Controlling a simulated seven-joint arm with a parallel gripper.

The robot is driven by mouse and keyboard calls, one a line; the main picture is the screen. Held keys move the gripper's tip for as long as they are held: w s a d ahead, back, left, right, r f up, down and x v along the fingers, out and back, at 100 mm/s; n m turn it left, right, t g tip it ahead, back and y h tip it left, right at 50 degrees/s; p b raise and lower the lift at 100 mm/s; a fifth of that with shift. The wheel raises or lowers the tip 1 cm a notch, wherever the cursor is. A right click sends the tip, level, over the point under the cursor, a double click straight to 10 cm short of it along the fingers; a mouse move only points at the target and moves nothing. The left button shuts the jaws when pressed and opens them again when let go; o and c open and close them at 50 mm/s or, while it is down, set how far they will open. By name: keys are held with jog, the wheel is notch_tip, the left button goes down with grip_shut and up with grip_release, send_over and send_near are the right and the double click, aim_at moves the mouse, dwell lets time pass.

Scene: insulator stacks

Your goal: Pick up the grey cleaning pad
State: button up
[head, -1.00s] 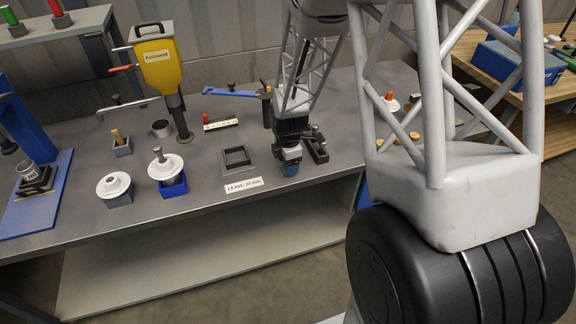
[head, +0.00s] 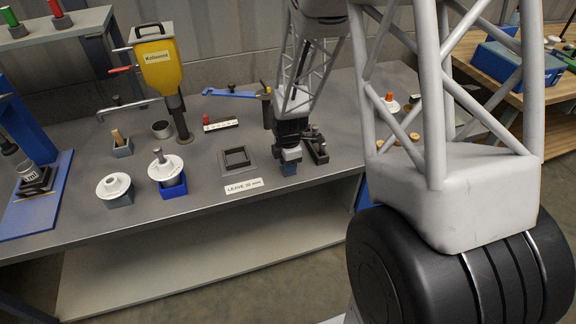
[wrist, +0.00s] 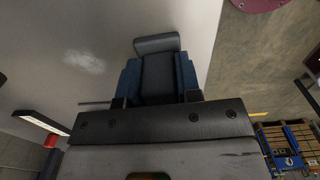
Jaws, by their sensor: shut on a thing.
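My gripper (head: 290,163) is over the front part of the grey bench, just right of a square dark frame. In the wrist view my gripper (wrist: 158,88) has two blue-sided fingers shut on the grey cleaning pad (wrist: 157,45). The pad is a dark grey piece whose wider end shows beyond the fingertips. In the head view the pad is too small to tell apart from the fingertips. I cannot tell whether it touches the bench.
The square frame (head: 222,168) and a "LEAVE 20 min" label (head: 244,186) lie left of my gripper. A dark fixture (head: 318,150) stands close on its right. White insulators (head: 113,186) stand further left. A whitish smear (wrist: 86,62) marks a surface in the wrist view.

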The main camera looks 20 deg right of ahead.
jog(key=shift+r, duration=0.2)
jog(key=shift+r, duration=0.8)
jog(key=shift+s+r, duration=0.1)
jog(key=shift+r, duration=0.8)
jog(key=s+a+r, duration=0.1)
jog(key=s, duration=1.4)
jog(key=shift+s+a, duration=0.15)
jog(key=shift+s, duration=0.25)
jog(key=shift+r, duration=0.1)
jog(key=shift+o, duration=1)
jog(key=shift+c, duration=0.6)
jog(key=w+d+r, duration=0.1)
jog(key=w+d, duration=0.1)
jog(key=w, duration=1)
jog(key=w+d+r, duration=0.2)
jog(key=w, duration=1.1)
jog(key=shift+d, duration=0.3)
